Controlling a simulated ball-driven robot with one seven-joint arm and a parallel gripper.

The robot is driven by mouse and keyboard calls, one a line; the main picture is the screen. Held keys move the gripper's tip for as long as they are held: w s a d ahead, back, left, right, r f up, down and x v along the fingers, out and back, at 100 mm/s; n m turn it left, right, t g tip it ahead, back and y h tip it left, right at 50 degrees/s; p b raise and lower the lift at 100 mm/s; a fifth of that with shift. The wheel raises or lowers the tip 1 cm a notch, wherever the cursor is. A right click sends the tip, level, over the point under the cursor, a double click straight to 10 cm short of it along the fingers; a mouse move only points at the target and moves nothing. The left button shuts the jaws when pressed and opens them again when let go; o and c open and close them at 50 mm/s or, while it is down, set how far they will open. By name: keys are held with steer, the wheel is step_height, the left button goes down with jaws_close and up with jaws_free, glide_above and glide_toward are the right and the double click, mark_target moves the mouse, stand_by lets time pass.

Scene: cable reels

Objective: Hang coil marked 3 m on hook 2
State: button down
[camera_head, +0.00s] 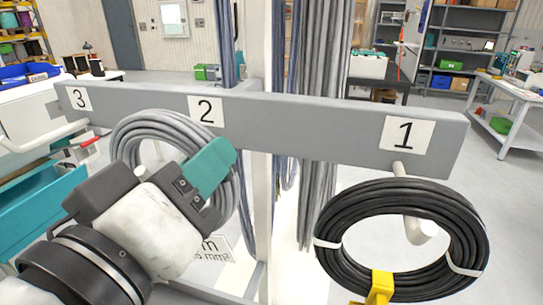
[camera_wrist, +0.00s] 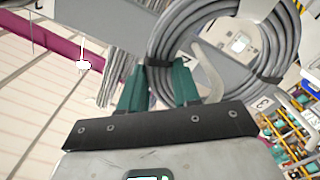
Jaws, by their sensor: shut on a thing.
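A grey coil (camera_head: 150,122) is in front of the rail at the label 2 (camera_head: 206,110), partly behind my gripper (camera_head: 212,166). It also shows in the wrist view (camera_wrist: 166,38), where my gripper (camera_wrist: 160,82) is shut on its lower edge with teal fingers. A white tag (camera_head: 214,247) hangs below the coil; an "m" shows, but its number is hidden. Hook 2 is hidden in the head view. In the wrist view a pale curved peg (camera_wrist: 211,74) shows by the coil's opening; I cannot tell whether it passes through.
The grey rail (camera_head: 300,124) carries labels 3 (camera_head: 79,98) and 1 (camera_head: 403,134). A black coil (camera_head: 335,213) with a yellow clip (camera_head: 380,287) hangs on hook 1 (camera_head: 418,230). Long grey cables (camera_head: 335,100) hang behind the rail. A teal drawer cabinet (camera_head: 40,225) stands at left.

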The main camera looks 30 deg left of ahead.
steer(key=shift+w+f+b, duration=0.2)
steer(key=shift+f+b, duration=0.8)
steer(key=shift+f, duration=0.35)
steer(key=c, duration=0.7)
jaws_free()
steer(key=shift+c, duration=0.2)
steer(key=shift+o, duration=0.4)
steer(key=shift+f, duration=0.1)
steer(key=o, duration=0.6)
steer(key=shift+c, duration=0.2)
